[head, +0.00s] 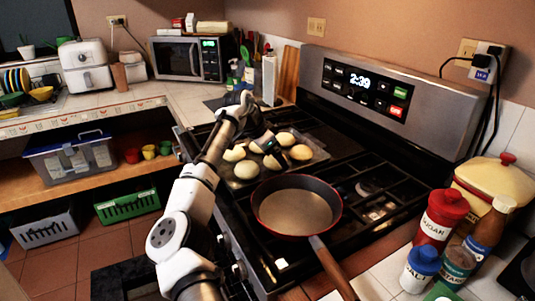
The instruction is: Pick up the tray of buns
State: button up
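The tray (319,156) is a flat, dark baking sheet on the back left of the stove top. Several round, pale buns (286,139) lie spread on it. My arm reaches up from the bottom, left of the stove, and bends down over the tray. My gripper (270,154) is low over the middle of the tray, among the buns. Its small dark fingers are partly hidden, and I cannot tell whether they are open or touch the tray or a bun. The left part of the tray is partly behind my arm.
A frying pan (296,210) stands on the front burners, just in front of the tray, its handle pointing toward the bottom right. The stove's control panel (365,90) rises behind. Jars (440,217) crowd the right counter. Bottles and utensils (247,70) stand beyond the tray.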

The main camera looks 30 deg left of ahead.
jog(key=shift+r, duration=0.1)
jog(key=c, duration=1.6)
jog(key=shift+r, duration=0.1)
notch_tip(320, 180, up, 20)
jog(key=p, duration=0.1)
jog(key=shift+p, duration=0.3)
